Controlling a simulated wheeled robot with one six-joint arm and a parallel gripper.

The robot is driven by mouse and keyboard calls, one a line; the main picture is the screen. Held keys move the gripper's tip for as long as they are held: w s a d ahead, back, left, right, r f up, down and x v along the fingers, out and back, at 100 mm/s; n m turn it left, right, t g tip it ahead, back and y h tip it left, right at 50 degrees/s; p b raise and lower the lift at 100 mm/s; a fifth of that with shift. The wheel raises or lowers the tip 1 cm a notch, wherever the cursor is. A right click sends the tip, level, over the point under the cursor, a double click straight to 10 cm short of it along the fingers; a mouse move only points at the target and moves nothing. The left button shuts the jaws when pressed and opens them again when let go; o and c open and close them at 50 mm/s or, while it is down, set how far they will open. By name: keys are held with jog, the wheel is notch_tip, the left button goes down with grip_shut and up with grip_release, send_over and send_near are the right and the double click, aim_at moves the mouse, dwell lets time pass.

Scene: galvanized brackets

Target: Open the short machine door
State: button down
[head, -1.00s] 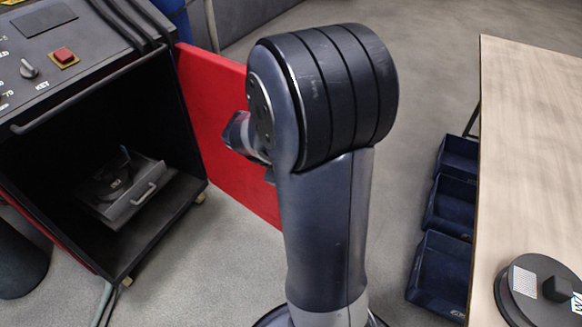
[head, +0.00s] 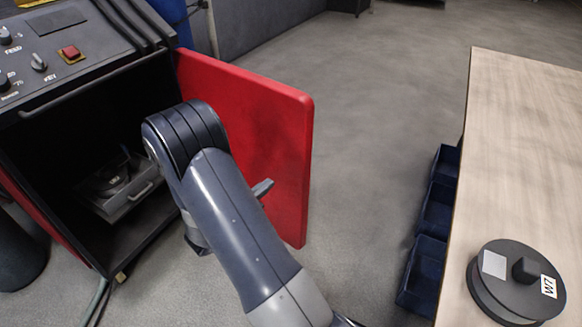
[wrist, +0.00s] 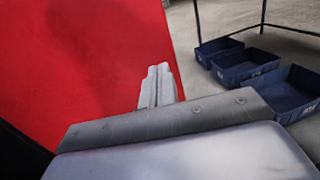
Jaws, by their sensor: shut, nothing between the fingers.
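The short machine door (head: 275,125) is a red panel standing wide open on the right side of the black machine (head: 85,95). Its broad flat face shows in the head view, partly behind my arm. My gripper (head: 263,187) is beside that face, its grey fingertips sticking out past my arm. In the wrist view the shut, empty fingers (wrist: 157,85) point away from me, with the red door (wrist: 75,60) filling the left side. I cannot tell whether the fingers touch the door.
The floor between door and bins is clear.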

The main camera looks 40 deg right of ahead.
aim_at(298, 160)
jog(key=b+x, duration=0.1)
jog(key=x, duration=1)
jog(key=shift+d+b, duration=0.25)
jog(key=shift+b, duration=0.1)
jog(key=shift+d, duration=0.1)
